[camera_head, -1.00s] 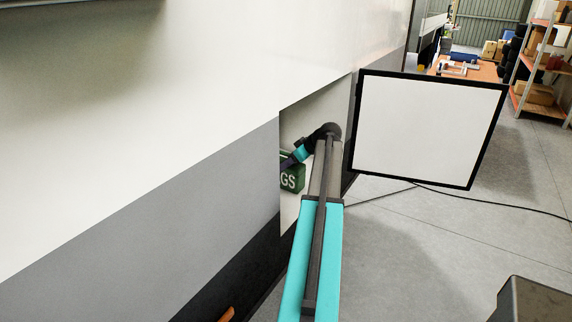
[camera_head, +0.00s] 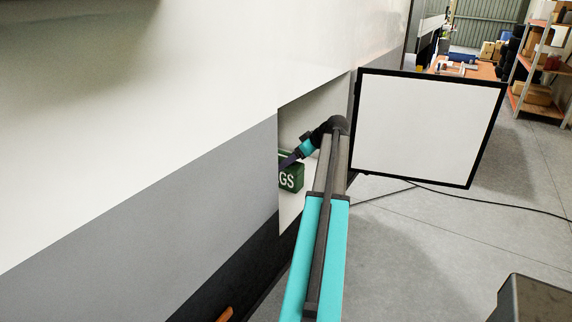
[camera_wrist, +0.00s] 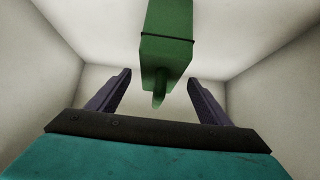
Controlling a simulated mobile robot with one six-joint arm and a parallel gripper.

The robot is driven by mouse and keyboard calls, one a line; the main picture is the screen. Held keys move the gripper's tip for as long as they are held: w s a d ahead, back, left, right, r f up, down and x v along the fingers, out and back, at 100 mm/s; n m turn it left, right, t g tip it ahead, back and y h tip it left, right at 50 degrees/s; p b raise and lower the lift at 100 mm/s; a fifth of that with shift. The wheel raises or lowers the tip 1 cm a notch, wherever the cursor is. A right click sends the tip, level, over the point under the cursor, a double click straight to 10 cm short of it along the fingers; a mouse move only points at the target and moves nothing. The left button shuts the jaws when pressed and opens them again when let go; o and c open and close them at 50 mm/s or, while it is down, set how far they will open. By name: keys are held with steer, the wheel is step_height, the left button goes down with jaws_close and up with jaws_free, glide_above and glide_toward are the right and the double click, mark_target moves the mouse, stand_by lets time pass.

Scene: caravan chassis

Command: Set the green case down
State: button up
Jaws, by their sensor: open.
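The green case (camera_head: 291,179) with white lettering "GS" is inside the open locker in the caravan's side wall, partly cut off by the opening's left edge. In the wrist view the green case (camera_wrist: 167,50) has a dark band and a handle pointing toward my gripper. My gripper (camera_wrist: 160,78) is open, one dark finger on each side of the handle, with gaps to both. In the head view my gripper (camera_head: 287,160) is just above the case's top and partly hidden. The case's underside contact with the locker floor is hard to see.
The locker's pale walls (camera_wrist: 50,50) surround the gripper on both sides. The open locker door (camera_head: 430,125), white with a black frame, stands right of my arm. A dark cable (camera_head: 490,205) lies on the grey floor. Shelving (camera_head: 540,65) stands at the back right.

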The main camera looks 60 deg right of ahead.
steer(key=b+v, duration=0.2)
steer(key=v, duration=0.8)
stand_by(0.4)
